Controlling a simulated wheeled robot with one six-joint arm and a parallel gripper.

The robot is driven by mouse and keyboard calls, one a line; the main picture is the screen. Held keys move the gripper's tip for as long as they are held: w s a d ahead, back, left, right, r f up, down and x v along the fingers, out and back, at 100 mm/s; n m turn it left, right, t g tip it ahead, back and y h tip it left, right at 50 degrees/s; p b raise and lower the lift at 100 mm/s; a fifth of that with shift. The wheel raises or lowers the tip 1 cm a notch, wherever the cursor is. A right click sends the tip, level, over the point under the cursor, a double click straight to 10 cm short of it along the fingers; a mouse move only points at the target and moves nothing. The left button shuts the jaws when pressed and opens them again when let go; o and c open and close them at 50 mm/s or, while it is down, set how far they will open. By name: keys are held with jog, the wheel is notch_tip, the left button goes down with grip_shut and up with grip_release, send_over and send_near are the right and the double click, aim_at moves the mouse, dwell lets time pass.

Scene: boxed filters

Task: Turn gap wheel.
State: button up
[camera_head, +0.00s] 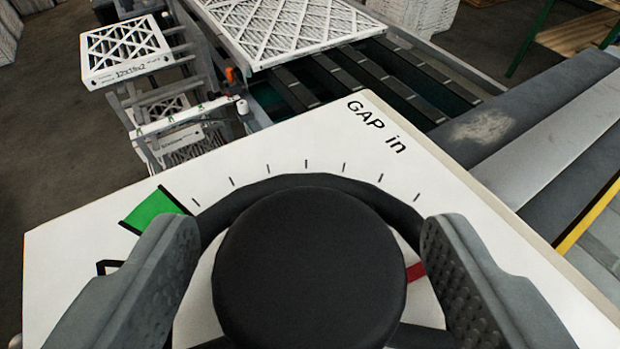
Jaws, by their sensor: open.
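The gap wheel (310,268) is a black handwheel with a wide round hub. It sits low in the middle of a white dial plate (75,250) marked "GAP in". A green sector (153,211) lies on the dial at upper left of the wheel, and tick marks run over the top. A red mark (416,272) shows at the wheel's right side. My gripper (310,240) is open, with one grey ridged finger on each side of the hub, over the wheel's rim. Whether the fingers touch the rim cannot be told. The wheel's lower part is cut off by the frame.
Behind the plate, a white lattice filter (290,25) lies on a dark slatted conveyor (385,75). A filter labelled 12x18x2 (125,50) sits on a rack at upper left. Grey rollers (560,135) and a yellow strip (590,215) run along the right.

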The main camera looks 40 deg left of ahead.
jog(key=shift+w+a+f, duration=0.2)
jog(key=shift+w+a, duration=0.15)
jog(key=shift+w, duration=0.1)
jog(key=c, duration=1.4)
jog(key=shift+o, duration=0.2)
jog(key=shift+m+h, duration=0.3)
jog(key=m+t+h, duration=0.1)
jog(key=m+h, duration=0.1)
jog(key=m+t+h, duration=0.1)
jog(key=m+h, duration=0.1)
jog(key=shift+a+t+h, duration=0.1)
jog(key=shift+t+h, duration=0.2)
jog(key=m+h, duration=0.5)
jog(key=h, duration=0.1)
jog(key=shift+m, duration=0.4)
jog(key=shift+h, duration=0.4)
